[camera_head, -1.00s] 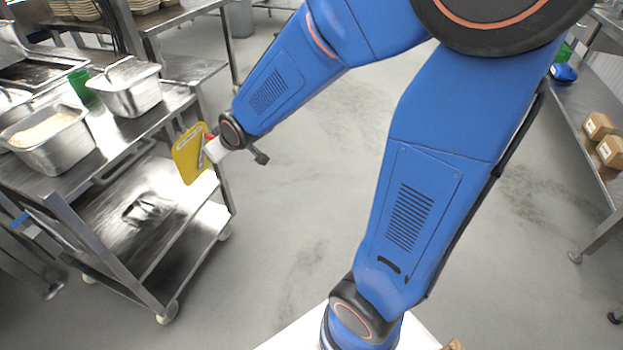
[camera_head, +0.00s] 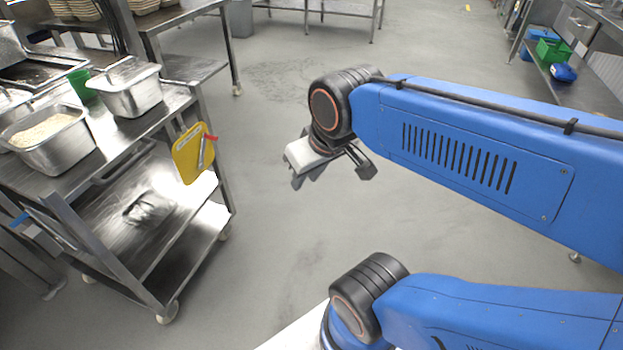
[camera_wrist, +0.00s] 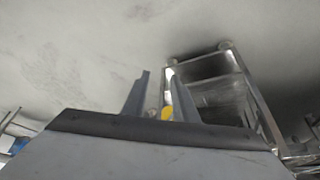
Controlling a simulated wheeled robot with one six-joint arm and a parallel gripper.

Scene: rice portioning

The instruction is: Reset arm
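My gripper (camera_head: 308,182) hangs in the open air over the floor, right of the steel cart, at the end of my folded blue arm. In the wrist view its two fingers (camera_wrist: 159,73) stand apart with nothing between them, so it is open and empty. It touches nothing that I can see.
The steel cart (camera_head: 136,261) stands at left. It carries a steel pan of rice (camera_head: 42,132), a lidded steel pan (camera_head: 134,88) and a green cup (camera_head: 82,84). A yellow board (camera_head: 188,158) hangs on its side. A green crate (camera_head: 553,50) sits far right. The middle floor is clear.

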